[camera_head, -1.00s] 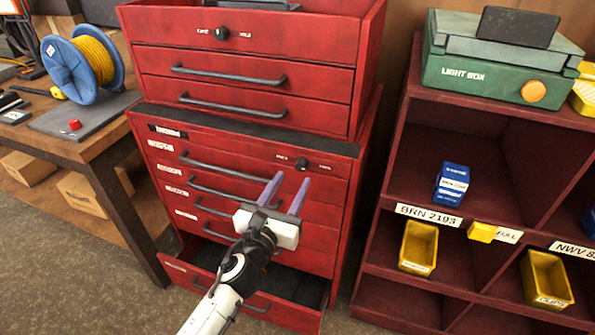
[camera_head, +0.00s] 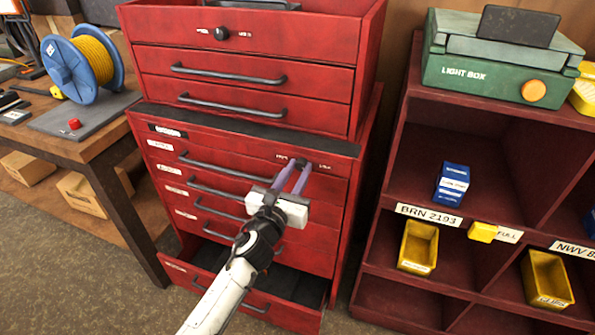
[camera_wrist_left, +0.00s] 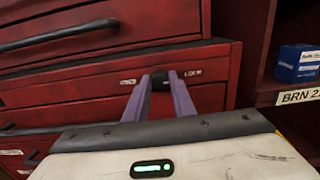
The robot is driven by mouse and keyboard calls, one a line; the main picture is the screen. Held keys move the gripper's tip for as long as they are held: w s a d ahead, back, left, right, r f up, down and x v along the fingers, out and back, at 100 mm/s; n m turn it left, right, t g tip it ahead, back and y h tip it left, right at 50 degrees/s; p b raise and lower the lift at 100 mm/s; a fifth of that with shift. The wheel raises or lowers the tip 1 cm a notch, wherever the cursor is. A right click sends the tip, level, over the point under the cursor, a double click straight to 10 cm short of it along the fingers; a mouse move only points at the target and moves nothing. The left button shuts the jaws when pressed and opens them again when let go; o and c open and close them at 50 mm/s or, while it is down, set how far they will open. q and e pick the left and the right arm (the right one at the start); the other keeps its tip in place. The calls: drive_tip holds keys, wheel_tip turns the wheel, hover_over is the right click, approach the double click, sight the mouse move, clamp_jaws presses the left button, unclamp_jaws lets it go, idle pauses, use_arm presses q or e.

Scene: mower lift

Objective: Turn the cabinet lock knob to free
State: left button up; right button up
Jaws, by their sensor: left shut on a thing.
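The cabinet lock knob is a small black knob (camera_wrist_left: 160,80) on the top drawer face of the lower red cabinet (camera_head: 345,190), between two small white labels. My left gripper (camera_head: 298,163) reaches up to it with its two purple fingers, one on each side, and is shut on the knob. The left wrist view shows the fingers (camera_wrist_left: 160,82) flanking the knob. In the head view the fingertips mostly cover it, so which way it points cannot be told. My right gripper is not in view.
The bottom drawer (camera_head: 230,285) of the cabinet stands pulled out below my arm. An upper red chest (camera_head: 250,55) with its own black knob (camera_head: 221,33) sits on top. A red shelf unit (camera_head: 392,165) with bins stands right, a workbench (camera_head: 98,150) left.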

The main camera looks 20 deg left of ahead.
use_arm(q)
drive_tip(key=n, duration=0.4)
drive_tip(key=shift+n+b, duration=0.3)
drive_tip(key=shift+n, duration=0.1)
drive_tip(key=n, duration=0.4)
drive_tip(key=shift+a+f+n, duration=0.1)
drive_tip(key=shift+n, duration=0.2)
drive_tip(key=n, duration=0.4)
drive_tip(key=shift+f+n, duration=0.1)
drive_tip(key=shift+n, duration=2.1)
drive_tip(key=o, duration=1.1)
drive_tip(key=shift+c, duration=0.2)
